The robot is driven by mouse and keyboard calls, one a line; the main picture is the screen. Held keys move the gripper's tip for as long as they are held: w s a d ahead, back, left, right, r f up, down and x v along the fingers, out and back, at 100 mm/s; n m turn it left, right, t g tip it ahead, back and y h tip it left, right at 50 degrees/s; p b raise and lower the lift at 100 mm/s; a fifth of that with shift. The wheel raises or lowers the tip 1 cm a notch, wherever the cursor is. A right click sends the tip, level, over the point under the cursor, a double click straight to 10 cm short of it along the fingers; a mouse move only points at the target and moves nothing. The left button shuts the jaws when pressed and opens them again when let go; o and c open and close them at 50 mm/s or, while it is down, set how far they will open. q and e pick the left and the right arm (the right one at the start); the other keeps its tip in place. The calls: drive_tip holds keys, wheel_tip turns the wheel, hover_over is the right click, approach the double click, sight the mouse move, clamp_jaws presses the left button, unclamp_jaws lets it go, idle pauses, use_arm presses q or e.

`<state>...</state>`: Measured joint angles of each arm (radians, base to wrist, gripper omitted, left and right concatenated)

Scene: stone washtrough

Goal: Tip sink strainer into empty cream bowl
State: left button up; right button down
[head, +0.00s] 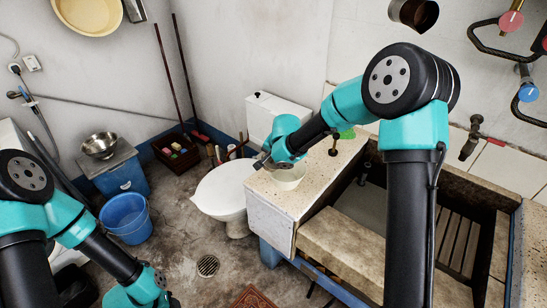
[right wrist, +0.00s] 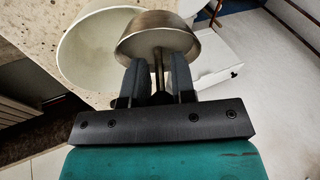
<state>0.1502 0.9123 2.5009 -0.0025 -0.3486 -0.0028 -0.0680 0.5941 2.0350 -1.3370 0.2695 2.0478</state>
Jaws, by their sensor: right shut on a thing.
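The strainer's cup lies beyond the fingertips and overlaps the bowl's right side in that view. Its contents and exact tilt are unclear. My left arm is at lower left; its fingers are out of frame.
The stone trough (head: 340,245) lies right of the ledge, with a tap (head: 470,143) above it. A white toilet (head: 222,190) stands just left of the ledge. A green item (head: 347,134) and a dark-topped plug (head: 334,145) are behind the bowl. A blue bucket (head: 125,215) stands at left.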

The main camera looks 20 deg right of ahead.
drive_tip(key=shift+d+t+y, duration=0.3)
drive_tip(key=shift+d+y, duration=0.05)
drive_tip(key=shift+y, duration=0.05)
drive_tip(key=shift+s, duration=0.1)
drive_tip(key=shift+s+d+y, duration=0.1)
drive_tip(key=shift+y, duration=0.2)
drive_tip(key=shift+d, duration=0.1)
idle(0.4)
idle(0.5)
